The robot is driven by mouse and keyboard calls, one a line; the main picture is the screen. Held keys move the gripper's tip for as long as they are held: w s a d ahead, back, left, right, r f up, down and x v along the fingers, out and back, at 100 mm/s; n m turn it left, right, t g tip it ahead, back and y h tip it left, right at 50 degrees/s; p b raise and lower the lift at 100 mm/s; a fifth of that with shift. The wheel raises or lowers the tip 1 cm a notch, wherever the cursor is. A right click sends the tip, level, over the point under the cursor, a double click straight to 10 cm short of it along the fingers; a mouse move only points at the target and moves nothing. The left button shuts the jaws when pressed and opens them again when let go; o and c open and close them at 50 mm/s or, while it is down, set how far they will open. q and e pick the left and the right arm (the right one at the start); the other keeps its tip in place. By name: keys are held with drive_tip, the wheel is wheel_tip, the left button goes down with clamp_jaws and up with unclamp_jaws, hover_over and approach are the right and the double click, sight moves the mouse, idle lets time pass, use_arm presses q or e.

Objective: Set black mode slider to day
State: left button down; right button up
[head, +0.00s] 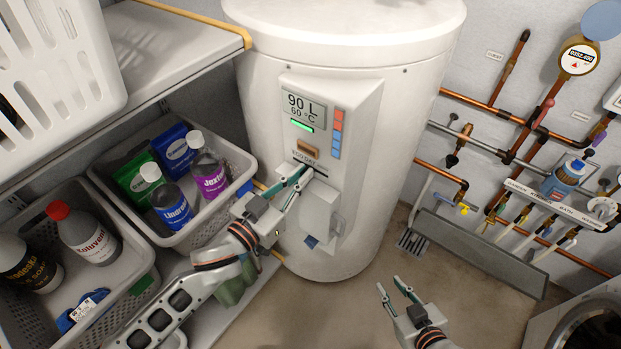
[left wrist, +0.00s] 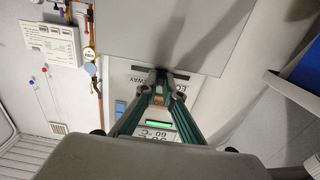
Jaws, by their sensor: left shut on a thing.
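The white water heater (head: 345,225) has a front panel with a display reading 90 L, 60 °C (head: 302,107). Below the display and a brown knob is a dark horizontal slot (head: 318,169), which also shows in the left wrist view (left wrist: 192,75). My left gripper (head: 302,174) is at this slot, its teal fingers shut on the black mode slider. The fingertips (left wrist: 164,76) hide most or all of the slider. Lettering beside the slot is only partly readable; its setting cannot be told. My right gripper (head: 396,290) is open and empty, low over the floor.
A white box (head: 318,214) juts out just below the slot. Crates with bottles (head: 205,162) stand on the shelving at left. Copper pipes and valves (head: 500,115) cover the right wall. Floor before the heater is clear.

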use_arm(q)
drive_tip(key=shift+a, duration=0.1)
drive_tip(key=c, duration=2.2)
unclamp_jaws()
drive_tip(key=shift+o, duration=0.2)
drive_tip(key=v, duration=1.2)
drive_tip(key=shift+f, duration=0.1)
